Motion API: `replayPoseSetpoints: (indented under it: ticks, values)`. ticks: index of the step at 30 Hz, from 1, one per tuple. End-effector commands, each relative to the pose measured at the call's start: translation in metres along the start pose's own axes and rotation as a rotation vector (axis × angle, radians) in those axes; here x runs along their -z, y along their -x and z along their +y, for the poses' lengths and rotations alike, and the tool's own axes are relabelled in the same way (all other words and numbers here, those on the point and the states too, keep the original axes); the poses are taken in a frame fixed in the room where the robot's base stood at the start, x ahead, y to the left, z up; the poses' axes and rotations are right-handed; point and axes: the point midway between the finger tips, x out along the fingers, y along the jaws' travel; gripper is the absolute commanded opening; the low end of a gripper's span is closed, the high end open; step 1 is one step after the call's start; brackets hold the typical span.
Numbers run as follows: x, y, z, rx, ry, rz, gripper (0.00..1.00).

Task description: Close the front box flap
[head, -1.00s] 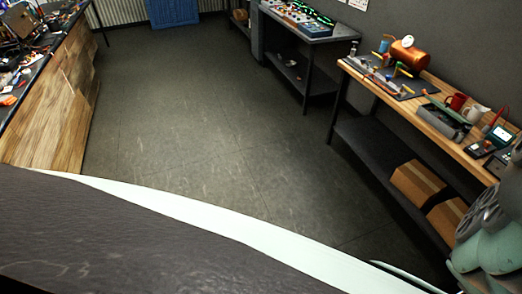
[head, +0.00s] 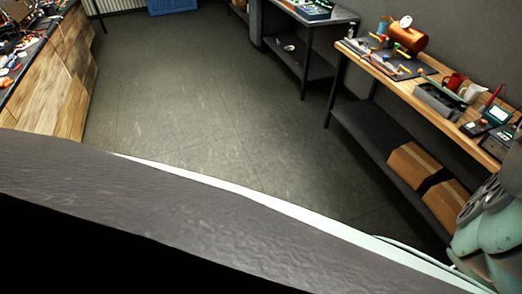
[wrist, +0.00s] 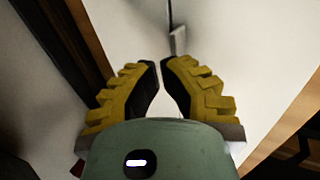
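My gripper (wrist: 160,66) shows in the wrist view, its yellow ribbed fingers with black pads drawn together at the tips and nothing seen between them. A pale, whitish surface (wrist: 230,50) fills the view behind the fingers, with brown edges; I cannot tell whether it is a box flap. A small grey piece (wrist: 178,41) lies on it just past the fingertips, at the end of a thin dark line. In the head view, two brown cardboard boxes (head: 412,168) (head: 446,206) sit on a low shelf at right. No flap can be made out on them, and the gripper is out of that view.
A wooden bench (head: 425,91) with an orange boiler (head: 405,38), mugs and tools stands above the dark low shelf (head: 375,140). Another dark table (head: 312,25) stands farther back. A wood-sided bench (head: 55,75) is at left. The grey floor (head: 215,105) between is clear.

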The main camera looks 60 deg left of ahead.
Motion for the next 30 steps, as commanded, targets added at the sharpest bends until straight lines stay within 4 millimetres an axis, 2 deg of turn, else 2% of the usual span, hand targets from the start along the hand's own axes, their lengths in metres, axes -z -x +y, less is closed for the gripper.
replayPoseSetpoints:
  ticks: [20,30]
  values:
    - [-0.001,-0.004,-0.001,0.0,-0.003,-0.002,0.0]
    - [-0.001,0.008,0.006,0.0,-0.002,-0.002,0.0]
